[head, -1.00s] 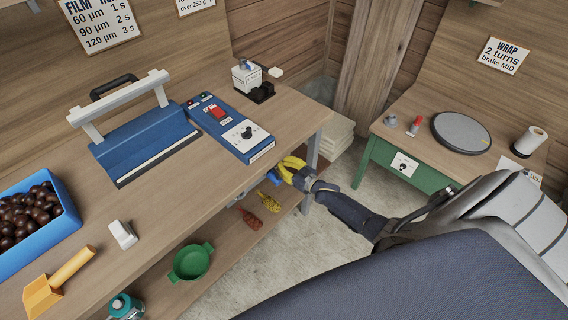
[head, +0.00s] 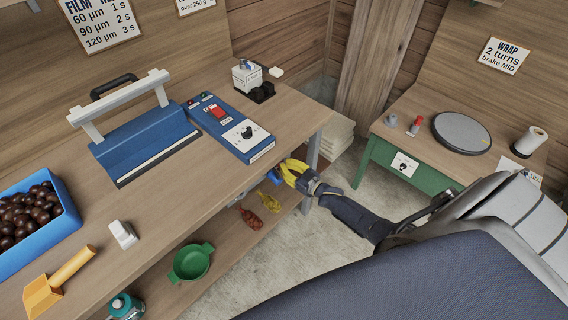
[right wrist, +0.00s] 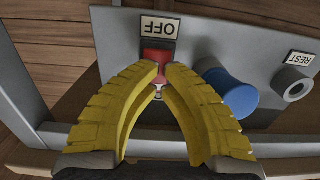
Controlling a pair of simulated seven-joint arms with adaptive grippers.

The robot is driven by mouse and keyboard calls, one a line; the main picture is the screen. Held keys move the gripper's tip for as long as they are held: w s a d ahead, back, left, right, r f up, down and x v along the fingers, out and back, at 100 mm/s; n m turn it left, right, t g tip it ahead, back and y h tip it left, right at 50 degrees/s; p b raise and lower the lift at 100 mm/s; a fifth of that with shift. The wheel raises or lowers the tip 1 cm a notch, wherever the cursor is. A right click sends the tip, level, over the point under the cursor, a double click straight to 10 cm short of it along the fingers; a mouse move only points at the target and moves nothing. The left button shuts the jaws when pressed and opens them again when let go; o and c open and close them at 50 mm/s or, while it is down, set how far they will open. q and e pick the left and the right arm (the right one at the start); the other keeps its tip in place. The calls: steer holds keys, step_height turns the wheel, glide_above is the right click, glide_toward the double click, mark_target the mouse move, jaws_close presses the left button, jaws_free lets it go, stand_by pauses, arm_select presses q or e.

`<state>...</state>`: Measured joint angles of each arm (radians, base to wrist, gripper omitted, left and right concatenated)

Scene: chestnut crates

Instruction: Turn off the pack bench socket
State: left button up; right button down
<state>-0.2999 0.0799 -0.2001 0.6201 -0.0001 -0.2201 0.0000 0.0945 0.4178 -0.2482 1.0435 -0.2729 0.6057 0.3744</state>
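The pack bench socket is a grey panel (right wrist: 215,40) under the bench's right end. In the right wrist view it carries a red switch (right wrist: 157,58) below an OFF label (right wrist: 160,27), which appears upside down. A blue round plug or knob (right wrist: 236,96) sticks out to its right. My right gripper (head: 284,169) has yellow fingers, with tips close together at the switch (right wrist: 163,70). The tips overlap the switch in the picture; I cannot tell if they touch it. Nothing is held. The fingers partly hide the switch. My left gripper is not in view.
A grey ring holder (right wrist: 293,84) marked REST is right of the blue part. The wooden bench (head: 215,180) holds a blue sealer (head: 145,145) and control box (head: 230,128). A lower shelf (head: 225,240) holds a green pan (head: 191,262). A green table (head: 440,184) stands at the right.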

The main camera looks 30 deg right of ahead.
steer(key=v, duration=1.2)
steer(key=shift+d+f, duration=0.15)
steer(key=shift+f, duration=0.15)
steer(key=a+m+h, duration=0.3)
steer(key=m+h, duration=0.3)
steer(key=m, duration=0.7)
steer(key=s+a+m+g+h, duration=0.1)
steer(key=a+m+h, duration=0.2)
steer(key=m+h, duration=0.4)
steer(key=f+m, duration=0.1)
steer(key=m, duration=0.6)
steer(key=shift+a, duration=0.25)
